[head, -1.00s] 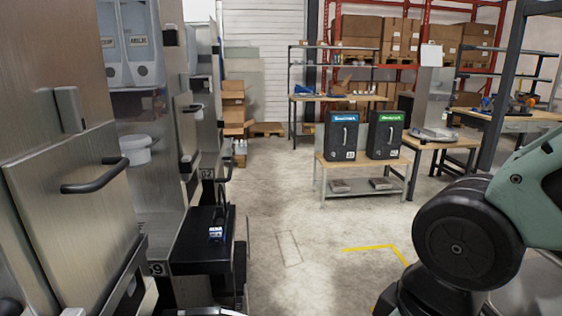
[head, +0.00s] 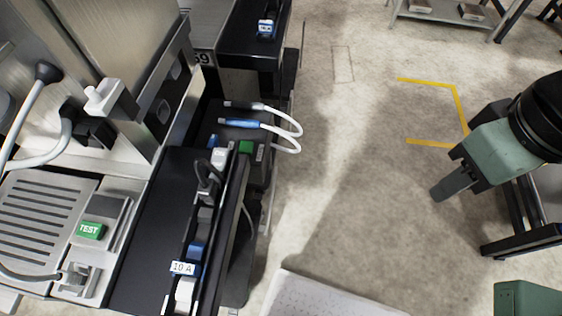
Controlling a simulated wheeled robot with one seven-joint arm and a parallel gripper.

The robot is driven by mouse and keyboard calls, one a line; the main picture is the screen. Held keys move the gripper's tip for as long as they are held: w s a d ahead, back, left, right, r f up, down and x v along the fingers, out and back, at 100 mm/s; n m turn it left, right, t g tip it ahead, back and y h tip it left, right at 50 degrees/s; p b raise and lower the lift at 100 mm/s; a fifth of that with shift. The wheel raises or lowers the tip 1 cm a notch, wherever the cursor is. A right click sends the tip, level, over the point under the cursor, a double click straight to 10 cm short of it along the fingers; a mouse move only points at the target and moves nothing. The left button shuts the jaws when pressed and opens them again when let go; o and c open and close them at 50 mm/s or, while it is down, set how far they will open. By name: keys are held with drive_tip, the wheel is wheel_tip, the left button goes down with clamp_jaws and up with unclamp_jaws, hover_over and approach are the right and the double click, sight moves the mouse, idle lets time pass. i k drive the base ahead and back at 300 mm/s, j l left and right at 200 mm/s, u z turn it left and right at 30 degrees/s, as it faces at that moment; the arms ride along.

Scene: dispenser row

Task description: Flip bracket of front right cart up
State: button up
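A row of metal dispenser units stands along the left in the head view. The nearest one has a black shelf (head: 140,245) at its front. A dark rail (head: 238,185) runs along the shelf's right side, with blue and white connectors and a "10 A" label (head: 182,268). I cannot tell which part is the cart's bracket or whether it is up or down. My arm (head: 495,145) shows at the right, over the floor and well apart from the units.
Two looped white cables (head: 292,138) stick out past the units' right edge. A green TEST button (head: 90,230) sits on the nearest unit. A pale panel (head: 335,298) is at the bottom. The concrete floor (head: 345,190) between units and arm is clear, with yellow markings (head: 455,100).

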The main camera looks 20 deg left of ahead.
sight(266, 227)
drive_tip(key=i, duration=3.75)
drive_tip(key=i+u, duration=0.35)
drive_tip(key=i+l+u, duration=0.15)
drive_tip(key=u, duration=0.2)
drive_tip(key=i+l+u, duration=0.35)
drive_tip(key=j+u, duration=0.1)
drive_tip(key=u, duration=3.7)
